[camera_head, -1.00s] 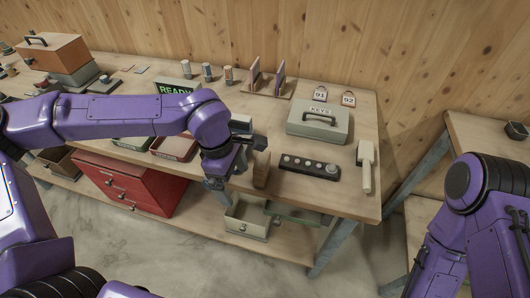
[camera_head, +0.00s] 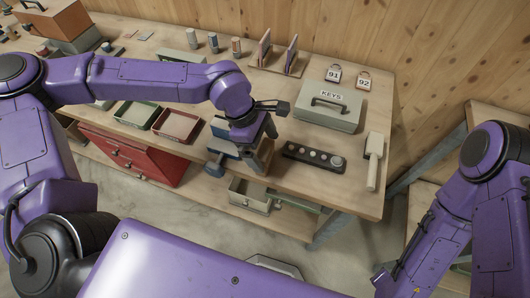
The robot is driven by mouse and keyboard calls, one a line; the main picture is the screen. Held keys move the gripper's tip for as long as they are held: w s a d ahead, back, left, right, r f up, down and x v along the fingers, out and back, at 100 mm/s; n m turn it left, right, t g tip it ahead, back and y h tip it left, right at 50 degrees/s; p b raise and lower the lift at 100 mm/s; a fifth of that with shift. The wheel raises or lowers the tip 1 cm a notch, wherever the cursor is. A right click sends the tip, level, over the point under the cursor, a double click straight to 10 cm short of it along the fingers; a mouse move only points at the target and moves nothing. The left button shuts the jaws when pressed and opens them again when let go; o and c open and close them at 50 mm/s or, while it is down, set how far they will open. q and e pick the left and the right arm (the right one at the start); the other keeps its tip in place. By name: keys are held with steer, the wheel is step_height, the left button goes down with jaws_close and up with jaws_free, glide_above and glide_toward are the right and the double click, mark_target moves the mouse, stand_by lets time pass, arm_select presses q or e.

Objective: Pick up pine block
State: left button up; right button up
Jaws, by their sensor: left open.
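The pine block (camera_head: 264,154) stands upright near the front edge of the workbench, left of a dark strip with round knobs. My left gripper (camera_head: 238,164) points down at the block's left side, its jaws open. The gripper hides part of the block, and I cannot tell whether a finger touches it. My right arm comes in at the right edge, and its gripper is out of view.
The knobbed strip (camera_head: 314,158) lies just right of the block. Two shallow trays (camera_head: 178,124) lie left. A small open drawer (camera_head: 249,196) is below the bench edge.

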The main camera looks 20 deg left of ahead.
arm_select(q)
steer(key=shift+s+d+f, duration=0.1)
steer(key=shift+d+f, duration=0.15)
steer(key=shift+f, duration=0.15)
steer(key=c, duration=1)
